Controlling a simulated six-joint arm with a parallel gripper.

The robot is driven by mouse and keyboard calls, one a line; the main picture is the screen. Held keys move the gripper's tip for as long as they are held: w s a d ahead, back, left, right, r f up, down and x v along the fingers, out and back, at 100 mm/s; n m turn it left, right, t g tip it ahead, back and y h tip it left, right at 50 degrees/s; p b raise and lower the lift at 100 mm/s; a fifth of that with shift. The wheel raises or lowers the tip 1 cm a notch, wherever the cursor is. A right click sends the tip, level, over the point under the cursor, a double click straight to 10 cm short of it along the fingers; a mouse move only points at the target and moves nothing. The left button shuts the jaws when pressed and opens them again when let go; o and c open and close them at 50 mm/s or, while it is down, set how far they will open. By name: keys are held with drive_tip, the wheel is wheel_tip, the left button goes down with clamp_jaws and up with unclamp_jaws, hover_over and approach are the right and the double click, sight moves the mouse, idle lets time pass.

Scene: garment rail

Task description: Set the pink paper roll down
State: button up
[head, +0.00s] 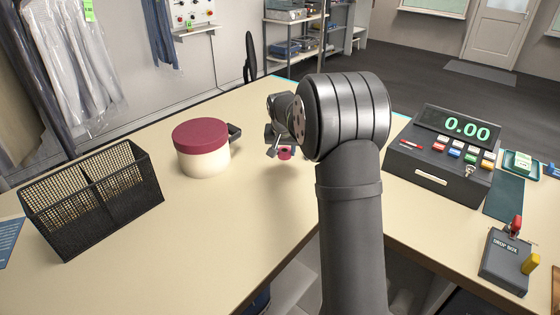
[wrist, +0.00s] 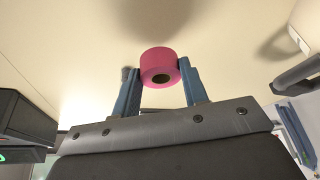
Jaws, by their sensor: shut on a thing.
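The pink paper roll (wrist: 158,63) is between the two blue-grey fingers of my gripper (wrist: 158,82) in the wrist view, with its dark core hole facing the camera. My gripper is shut on it. In the head view the roll (head: 286,153) shows small below my gripper (head: 279,150), partly hidden by my wrist. The roll is over the cream counter (head: 260,215); a soft shadow lies on the counter near it. I cannot tell whether the roll touches the counter.
A cream pot with a maroon lid (head: 202,147) stands left of my gripper, and a black mesh basket (head: 95,197) further left. A cash register (head: 443,160) and a drop box (head: 507,262) are at the right. The counter between pot and arm is clear.

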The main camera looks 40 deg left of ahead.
sight(279, 155)
drive_tip(key=shift+s+a+f, duration=0.2)
drive_tip(key=shift+a+f, duration=0.25)
drive_tip(key=shift+a, duration=0.3)
drive_tip(key=shift+f, duration=2)
drive_tip(key=shift+f, duration=0.1)
drive_tip(key=o, duration=1)
drive_tip(key=shift+c, duration=0.2)
drive_tip(key=shift+s+r, duration=0.1)
drive_tip(key=shift+r, duration=0.3)
drive_tip(key=v, duration=1.1)
drive_tip(key=shift+s+d, duration=0.15)
drive_tip(key=shift+d, duration=0.05)
drive_tip(key=shift+r, duration=0.1)
